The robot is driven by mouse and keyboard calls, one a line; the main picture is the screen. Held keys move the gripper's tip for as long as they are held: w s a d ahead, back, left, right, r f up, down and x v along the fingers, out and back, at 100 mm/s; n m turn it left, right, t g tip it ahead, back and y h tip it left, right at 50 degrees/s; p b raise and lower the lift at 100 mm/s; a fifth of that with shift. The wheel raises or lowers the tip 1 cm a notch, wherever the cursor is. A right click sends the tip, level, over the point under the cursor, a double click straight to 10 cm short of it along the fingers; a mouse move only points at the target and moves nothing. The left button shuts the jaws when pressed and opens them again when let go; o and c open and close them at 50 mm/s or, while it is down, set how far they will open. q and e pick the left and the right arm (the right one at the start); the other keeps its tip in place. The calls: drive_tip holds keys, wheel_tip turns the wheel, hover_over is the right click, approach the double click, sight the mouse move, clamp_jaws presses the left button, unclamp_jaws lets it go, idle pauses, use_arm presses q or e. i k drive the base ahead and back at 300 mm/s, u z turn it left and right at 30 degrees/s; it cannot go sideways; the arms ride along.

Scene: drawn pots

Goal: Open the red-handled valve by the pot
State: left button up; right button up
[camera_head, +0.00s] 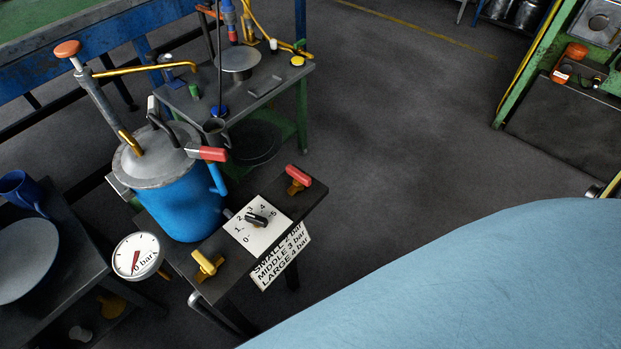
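A red handle (298,175) on a brass-coloured valve body sits at the right end of the dark bench, by the dial plate. A second red handle (213,153) sticks out from the right of the blue pot's lid. The blue pot (187,203) stands upright with a grey metal lid. A yellow handle (207,263) is at the bench's front left. A round gauge (137,256) reads 0 bar, its red needle pointing down-left. Neither of my grippers is in view.
A white dial plate (246,233) with a black knob and a pressure sign (282,258) lies between the handles. A grey plate (26,259) and blue mug (20,188) are at left. A pale blue surface covers the lower right. Open floor (400,130) lies right of the bench.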

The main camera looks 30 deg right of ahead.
sight(300, 177)
drive_tip(key=z, duration=0.95)
drive_tip(key=i, duration=0.3)
drive_tip(key=u, duration=1.45)
drive_tip(key=k, duration=0.8)
drive_tip(key=z, duration=0.7)
drive_tip(key=i, duration=0.5)
drive_tip(key=u, duration=0.05)
